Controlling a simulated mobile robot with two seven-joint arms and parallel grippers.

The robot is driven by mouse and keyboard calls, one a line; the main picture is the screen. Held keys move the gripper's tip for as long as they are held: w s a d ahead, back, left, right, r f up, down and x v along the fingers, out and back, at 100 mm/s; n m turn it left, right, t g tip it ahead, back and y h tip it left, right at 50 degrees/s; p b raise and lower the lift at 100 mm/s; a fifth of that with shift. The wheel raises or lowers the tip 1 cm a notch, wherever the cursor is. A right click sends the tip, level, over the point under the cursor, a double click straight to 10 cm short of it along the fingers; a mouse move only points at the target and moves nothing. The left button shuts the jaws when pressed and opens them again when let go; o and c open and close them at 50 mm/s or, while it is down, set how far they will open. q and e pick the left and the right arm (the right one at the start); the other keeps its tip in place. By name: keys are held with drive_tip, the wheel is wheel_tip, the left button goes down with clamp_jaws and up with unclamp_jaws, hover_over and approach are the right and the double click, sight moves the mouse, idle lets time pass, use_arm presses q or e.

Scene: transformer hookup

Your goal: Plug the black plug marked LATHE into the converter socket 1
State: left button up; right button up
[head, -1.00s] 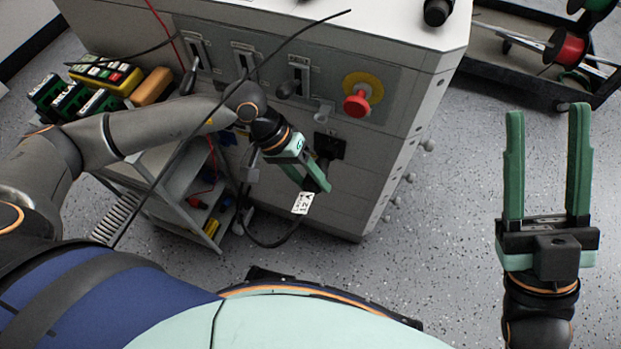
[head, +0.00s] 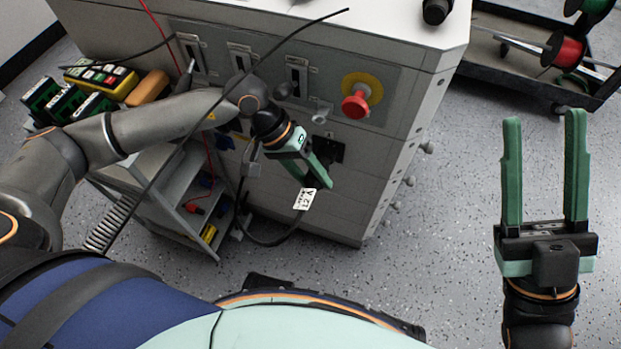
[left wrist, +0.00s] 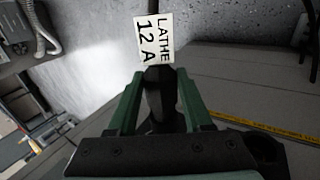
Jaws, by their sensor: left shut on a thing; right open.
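My left gripper (head: 316,178) is shut on the black plug (left wrist: 161,100), in front of the converter's front face. In the left wrist view the plug lies between the two green fingers. Its white tag (left wrist: 154,39) reads LATHE 12 A and also hangs below the fingers in the head view (head: 304,199). A black socket (head: 330,149) on the grey converter (head: 340,200) shows just behind the fingers, partly hidden by them. I see no gap or contact clearly between plug and socket, nor a socket number. My right gripper (head: 545,175) is open and empty, over the floor at the right.
The plug's black cable (head: 268,243) loops down near the floor. A red stop button (head: 355,106) and several lever switches are above the socket. A shelf cart (head: 170,205) stands at the left. A dark trolley with cable reels (head: 565,50) is at the back right.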

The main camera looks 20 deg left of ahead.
use_arm(q)
drive_tip(key=shift+w+b, duration=0.65)
drive_tip(key=shift+w, duration=0.2)
drive_tip(key=o, duration=1.3)
drive_tip(key=shift+o, duration=0.2)
